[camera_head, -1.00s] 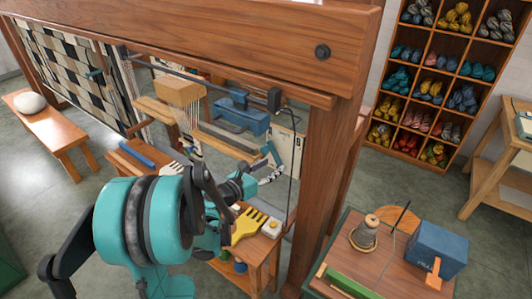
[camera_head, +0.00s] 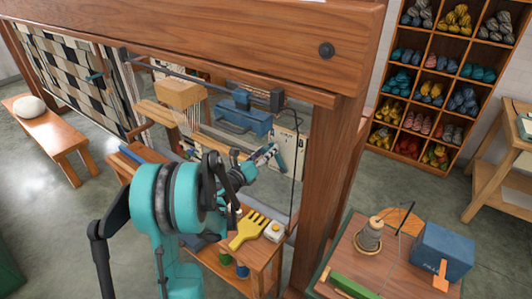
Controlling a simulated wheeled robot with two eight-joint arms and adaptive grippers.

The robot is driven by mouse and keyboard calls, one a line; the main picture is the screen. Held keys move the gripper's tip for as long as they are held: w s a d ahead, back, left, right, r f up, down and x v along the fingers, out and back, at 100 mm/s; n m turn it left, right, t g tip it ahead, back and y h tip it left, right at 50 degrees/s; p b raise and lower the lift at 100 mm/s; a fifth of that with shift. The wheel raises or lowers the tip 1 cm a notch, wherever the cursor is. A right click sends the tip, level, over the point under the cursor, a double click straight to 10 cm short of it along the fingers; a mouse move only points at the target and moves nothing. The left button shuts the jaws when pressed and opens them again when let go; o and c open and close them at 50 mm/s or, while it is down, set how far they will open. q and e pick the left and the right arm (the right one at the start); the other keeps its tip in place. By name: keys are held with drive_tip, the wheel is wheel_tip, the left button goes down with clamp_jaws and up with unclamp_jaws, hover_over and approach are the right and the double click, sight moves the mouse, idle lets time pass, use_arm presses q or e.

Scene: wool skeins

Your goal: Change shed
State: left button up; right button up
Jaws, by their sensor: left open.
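The loom's big wooden frame (camera_head: 332,180) fills the middle, its top beam (camera_head: 200,28) crossing the view. Black-and-white checked cloth (camera_head: 70,65) hangs at its left. A wooden block (camera_head: 180,93) with pale cords below hangs inside the frame. A dark rod (camera_head: 200,78) runs under the beam to a black block (camera_head: 277,99). My left gripper (camera_head: 268,156) is inside the frame opening, below the black block and apart from it. It is open and looks empty, though its fingertips are small here. My right gripper is not in view.
A blue toolbox (camera_head: 243,119) is behind the frame. A skein shelf (camera_head: 425,92) stands behind.

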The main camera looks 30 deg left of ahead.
use_arm(q)
clamp_jaws()
